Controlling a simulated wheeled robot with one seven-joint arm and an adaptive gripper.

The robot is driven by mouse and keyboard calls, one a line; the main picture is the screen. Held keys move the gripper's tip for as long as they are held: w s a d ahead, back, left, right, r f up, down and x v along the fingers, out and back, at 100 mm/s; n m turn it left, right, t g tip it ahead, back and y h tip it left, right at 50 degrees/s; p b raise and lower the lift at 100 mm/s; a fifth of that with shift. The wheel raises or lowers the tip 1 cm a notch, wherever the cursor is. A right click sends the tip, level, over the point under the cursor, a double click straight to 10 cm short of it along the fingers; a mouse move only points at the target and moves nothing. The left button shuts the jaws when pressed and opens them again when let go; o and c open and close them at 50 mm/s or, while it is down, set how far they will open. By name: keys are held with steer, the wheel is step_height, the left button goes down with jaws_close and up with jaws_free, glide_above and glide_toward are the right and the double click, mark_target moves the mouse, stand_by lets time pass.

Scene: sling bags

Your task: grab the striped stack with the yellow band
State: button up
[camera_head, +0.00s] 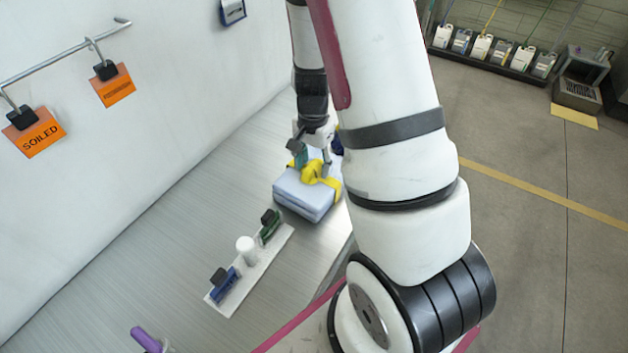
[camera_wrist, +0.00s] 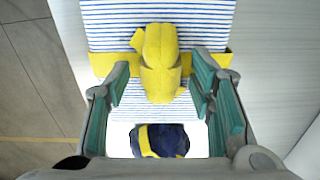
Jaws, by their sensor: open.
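The striped stack (camera_wrist: 205,22) is a folded white cloth pile with blue stripes, wrapped by a yellow band (camera_wrist: 107,64) with a thick yellow knot (camera_wrist: 160,65) on top. In the head view the stack (camera_head: 300,193) lies on the metal counter, partly hidden behind my arm. My gripper (camera_wrist: 163,88) is open, with its teal-padded fingers on either side of the knot in the wrist view. In the head view my gripper (camera_head: 312,162) is right at the top of the stack. I cannot tell whether the fingers touch it.
A dark blue bundle with a yellow band (camera_wrist: 160,140) lies just beyond the stack, close to the fingers. A white strip (camera_head: 226,297) with brushes and a white cylinder lies nearer on the metal counter (camera_head: 190,215). A wall with a rail (camera_head: 65,68) stands at left.

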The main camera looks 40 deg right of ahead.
steer(key=shift+f, duration=0.3)
steer(key=shift+c, duration=0.5)
jaws_close()
